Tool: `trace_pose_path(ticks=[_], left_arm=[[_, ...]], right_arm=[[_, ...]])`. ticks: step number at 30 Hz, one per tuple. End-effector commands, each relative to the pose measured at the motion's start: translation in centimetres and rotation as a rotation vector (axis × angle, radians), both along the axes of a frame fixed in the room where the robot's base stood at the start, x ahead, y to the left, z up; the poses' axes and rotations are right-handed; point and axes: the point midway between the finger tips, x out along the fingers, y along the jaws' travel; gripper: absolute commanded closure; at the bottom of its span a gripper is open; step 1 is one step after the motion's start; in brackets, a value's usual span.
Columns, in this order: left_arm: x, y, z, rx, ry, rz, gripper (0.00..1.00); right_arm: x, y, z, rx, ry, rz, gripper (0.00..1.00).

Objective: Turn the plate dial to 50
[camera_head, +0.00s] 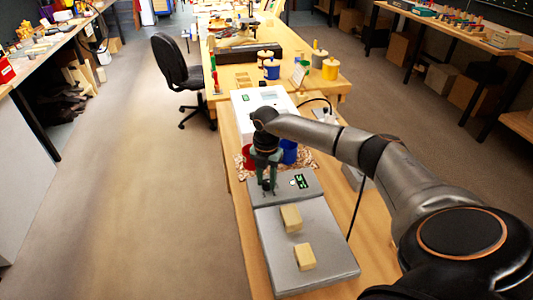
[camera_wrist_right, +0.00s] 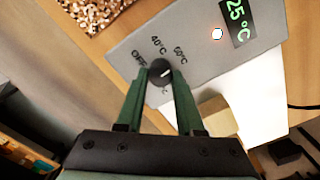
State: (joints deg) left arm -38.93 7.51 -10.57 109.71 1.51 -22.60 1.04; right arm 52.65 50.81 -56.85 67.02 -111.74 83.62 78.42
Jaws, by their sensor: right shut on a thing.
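The warming plate (camera_head: 311,268) is a grey slab on the bench, with a control panel at its far end. In the right wrist view, the round black dial (camera_wrist_right: 159,70) sits on this panel (camera_wrist_right: 195,65), with OFF, 40°C and another temperature label around it. That last label's first digit is hard to read. The dial's pale mark faces the right side of the knob. A green display (camera_wrist_right: 237,22) reads 25 °C. My right gripper (camera_head: 268,186) points down at the panel, its green fingers (camera_wrist_right: 159,84) shut on the dial. My left gripper is not in view.
Two pale wooden blocks (camera_head: 290,217) (camera_head: 305,256) lie on the plate. Behind the panel are wood chips (camera_wrist_right: 92,12), a red pot (camera_head: 247,157), a blue pot (camera_head: 289,152) and a white box (camera_head: 255,98). A dark cable (camera_head: 355,212) runs along the right side.

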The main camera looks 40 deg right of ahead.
Motion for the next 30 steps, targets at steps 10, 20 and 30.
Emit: trace_pose_path(ticks=[10,20,30], left_arm=[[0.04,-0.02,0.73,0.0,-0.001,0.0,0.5],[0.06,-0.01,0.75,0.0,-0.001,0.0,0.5],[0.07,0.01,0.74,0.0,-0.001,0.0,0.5]], right_arm=[[0.19,-0.16,0.23,-0.003,-0.006,-0.101,1.0],[0.21,-0.19,0.2,-0.002,-0.007,-0.11,1.0],[0.14,-0.13,0.13,-0.002,-0.004,-0.108,0.39]])
